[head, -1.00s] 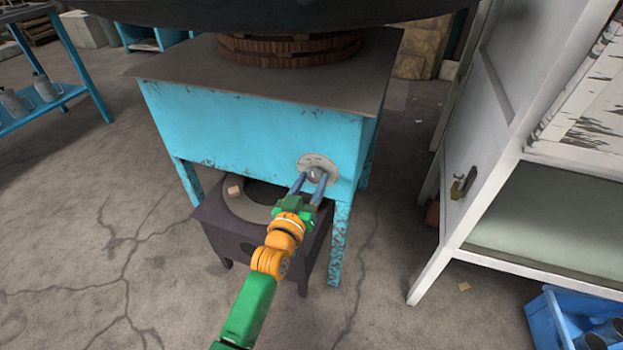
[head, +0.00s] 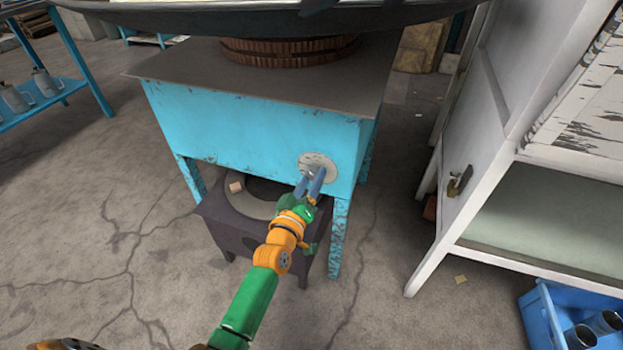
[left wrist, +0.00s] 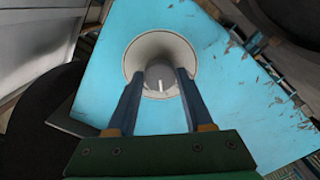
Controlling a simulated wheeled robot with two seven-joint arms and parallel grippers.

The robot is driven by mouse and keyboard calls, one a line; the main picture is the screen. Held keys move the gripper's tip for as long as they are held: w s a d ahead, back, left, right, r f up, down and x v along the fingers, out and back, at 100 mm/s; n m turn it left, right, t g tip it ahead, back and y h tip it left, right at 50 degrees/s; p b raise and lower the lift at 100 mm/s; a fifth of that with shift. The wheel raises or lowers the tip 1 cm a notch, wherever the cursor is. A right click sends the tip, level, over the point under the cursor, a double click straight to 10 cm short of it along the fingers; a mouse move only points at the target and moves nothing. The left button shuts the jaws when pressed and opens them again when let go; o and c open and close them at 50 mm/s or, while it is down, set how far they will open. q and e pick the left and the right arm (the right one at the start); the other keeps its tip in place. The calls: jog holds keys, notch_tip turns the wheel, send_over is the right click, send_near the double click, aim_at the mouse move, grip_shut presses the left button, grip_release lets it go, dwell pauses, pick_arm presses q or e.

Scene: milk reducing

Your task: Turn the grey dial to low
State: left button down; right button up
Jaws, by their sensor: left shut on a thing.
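The grey dial (left wrist: 160,76) sits in the middle of a round pale plate (head: 321,160) on the front of the turquoise stand (head: 255,125). In the left wrist view a light mark shows on its lower edge. My left gripper (head: 312,180) is at the dial, with its blue fingers on either side of it; the fingers (left wrist: 159,77) also show in the left wrist view. It is shut on the dial. In the head view the fingers partly hide the dial. I cannot read any low marking. My right gripper is not in view.
A large dark pan (head: 250,20) sits above the stand on a wooden ring (head: 290,50). A low dark stove (head: 235,225) stands beneath, by my left arm. A white cabinet (head: 480,180) and a blue crate (head: 545,320) are at right. Floor at left is clear.

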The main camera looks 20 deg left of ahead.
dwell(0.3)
pick_arm(q)
jog(key=shift+c, duration=1.4)
grip_release()
jog(key=shift+s, duration=0.3)
jog(key=s+p, duration=0.2)
jog(key=s, duration=0.4)
jog(key=shift+s, duration=0.25)
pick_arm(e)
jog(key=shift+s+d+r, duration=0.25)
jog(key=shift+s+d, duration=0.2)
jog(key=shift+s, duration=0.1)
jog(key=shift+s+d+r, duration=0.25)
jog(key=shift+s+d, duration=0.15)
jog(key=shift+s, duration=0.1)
pick_arm(q)
jog(key=shift+a, duration=0.15)
